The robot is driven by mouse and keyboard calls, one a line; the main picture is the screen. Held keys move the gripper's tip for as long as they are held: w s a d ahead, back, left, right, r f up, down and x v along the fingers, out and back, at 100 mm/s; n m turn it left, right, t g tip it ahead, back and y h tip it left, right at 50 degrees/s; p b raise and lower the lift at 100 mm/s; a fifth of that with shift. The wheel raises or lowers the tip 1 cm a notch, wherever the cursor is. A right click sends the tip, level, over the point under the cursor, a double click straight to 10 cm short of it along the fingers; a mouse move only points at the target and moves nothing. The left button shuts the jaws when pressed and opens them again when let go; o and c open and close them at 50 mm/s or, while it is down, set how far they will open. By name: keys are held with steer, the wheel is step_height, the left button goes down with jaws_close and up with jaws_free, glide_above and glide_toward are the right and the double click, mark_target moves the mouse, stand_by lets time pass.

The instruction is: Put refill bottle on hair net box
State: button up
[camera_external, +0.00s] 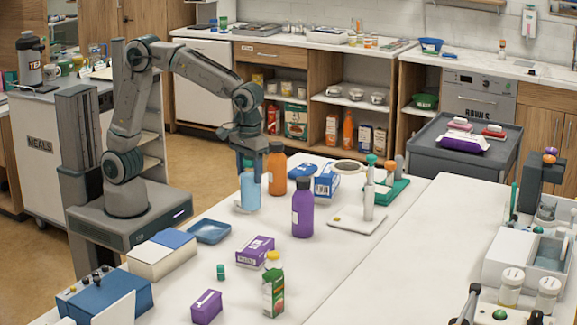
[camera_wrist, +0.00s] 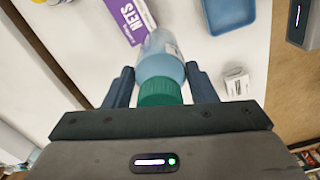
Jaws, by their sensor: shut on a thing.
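The refill bottle, light blue with a green cap, is upright in the external view (camera_external: 250,191). It also shows between my fingers in the wrist view (camera_wrist: 160,66). My gripper (camera_external: 249,170) is shut on the bottle near its top, and in the wrist view my fingers (camera_wrist: 157,80) lie on either side of it. I cannot tell whether its base touches the table. The purple hair net box (camera_external: 255,250) lies flat on the table, nearer the camera than the bottle. It shows partly, with the word NETS, in the wrist view (camera_wrist: 127,17).
An orange bottle (camera_external: 276,170) and a purple bottle (camera_external: 302,209) stand close to the held bottle. A blue tray (camera_external: 209,231) lies near the table's left edge. A small green-capped item (camera_external: 221,272), a juice carton (camera_external: 273,292) and another purple box (camera_external: 206,307) stand around the hair net box.

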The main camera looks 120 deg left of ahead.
steer(key=s+d+r+n, duration=0.1)
steer(key=s+d+r, duration=0.15)
steer(key=d, duration=1.25)
steer(key=w+a+f+p, duration=0.2)
steer(key=w+a+f, duration=0.4)
steer(key=a+f, duration=0.4)
steer(key=shift+w+f, duration=0.25)
steer(key=shift+w, duration=0.15)
steer(key=shift+a, duration=0.1)
steer(key=shift+f, duration=0.2)
steer(key=o, duration=1.2)
steer(key=shift+r, duration=0.15)
